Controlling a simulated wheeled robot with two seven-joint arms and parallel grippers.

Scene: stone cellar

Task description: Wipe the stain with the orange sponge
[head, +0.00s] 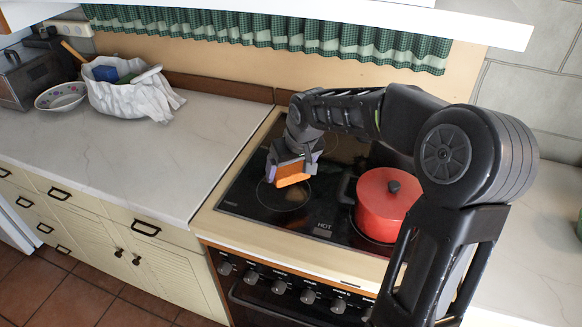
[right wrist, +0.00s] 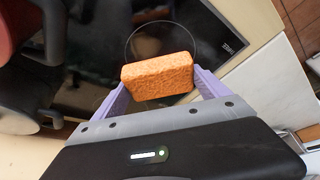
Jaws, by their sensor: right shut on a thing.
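The orange sponge (head: 290,173) is held in my right gripper (head: 292,172), over the black stovetop near its front-left burner ring. In the right wrist view the sponge (right wrist: 158,76) sits between the two purple fingers of the right gripper (right wrist: 160,88), which is shut on it. A burner ring (right wrist: 162,40) shows just beyond the sponge. I cannot tell whether the sponge touches the glass. No stain can be made out in either view; the sponge and arm hide part of the stovetop. My left gripper is not in view.
A red lidded pot (head: 385,207) stands on the stovetop (head: 250,205), right of the gripper and under my right arm. A white counter (head: 120,150) lies left, mostly clear, with a bowl (head: 62,96) and a cloth-lined basket (head: 130,95) at the back. A green checked curtain hangs behind.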

